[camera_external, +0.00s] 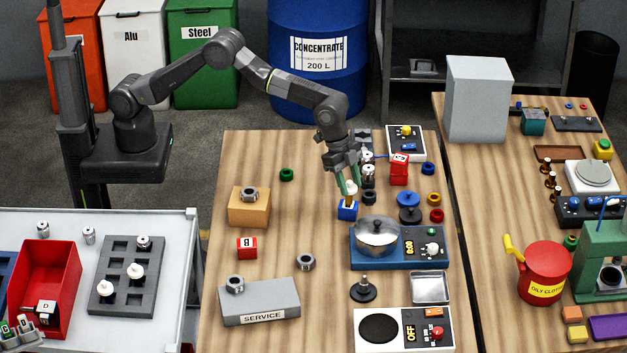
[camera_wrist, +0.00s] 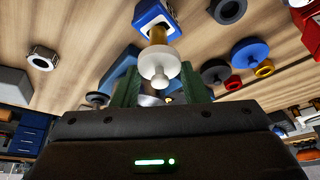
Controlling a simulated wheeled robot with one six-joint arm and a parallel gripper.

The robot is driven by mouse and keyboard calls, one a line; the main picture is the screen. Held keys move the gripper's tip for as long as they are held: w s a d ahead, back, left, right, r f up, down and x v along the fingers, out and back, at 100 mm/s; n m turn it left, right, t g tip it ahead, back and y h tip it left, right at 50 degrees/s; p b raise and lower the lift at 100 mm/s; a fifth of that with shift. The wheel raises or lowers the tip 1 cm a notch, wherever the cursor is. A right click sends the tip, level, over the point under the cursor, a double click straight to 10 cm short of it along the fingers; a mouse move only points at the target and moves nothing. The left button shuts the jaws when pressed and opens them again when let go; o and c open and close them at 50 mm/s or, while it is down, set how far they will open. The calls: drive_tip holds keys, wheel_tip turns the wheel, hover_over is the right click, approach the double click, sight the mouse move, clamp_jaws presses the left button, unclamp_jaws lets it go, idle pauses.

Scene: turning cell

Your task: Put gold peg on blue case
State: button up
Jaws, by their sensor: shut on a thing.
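The gold peg (camera_wrist: 158,36) has a gold shaft and a wide white knob. In the wrist view it sits between the green fingers of my gripper (camera_wrist: 160,76), which is shut on it. In the external view my gripper (camera_external: 349,186) points down over the blue case (camera_external: 347,212), and a bit of the peg's gold shaft (camera_external: 349,202) shows between them. The blue case also shows in the wrist view (camera_wrist: 147,14), at the shaft's far end. The shaft's end meets the case's top in the picture; whether they touch, I cannot tell.
A blue hotplate with a steel pot (camera_external: 377,236) stands just right of and in front of the case. A tan block with a nut (camera_external: 249,209) is to the left. A red block (camera_external: 399,170) and blue and red rings lie to the right. Bare wood lies left of the case.

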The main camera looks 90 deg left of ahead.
drive_tip(key=shift+f, duration=0.2)
drive_tip(key=o, duration=1.1)
drive_tip(key=shift+r, duration=0.2)
drive_tip(key=b+v, duration=0.2)
drive_tip(key=v, duration=1)
drive_tip(key=shift+f, duration=0.1)
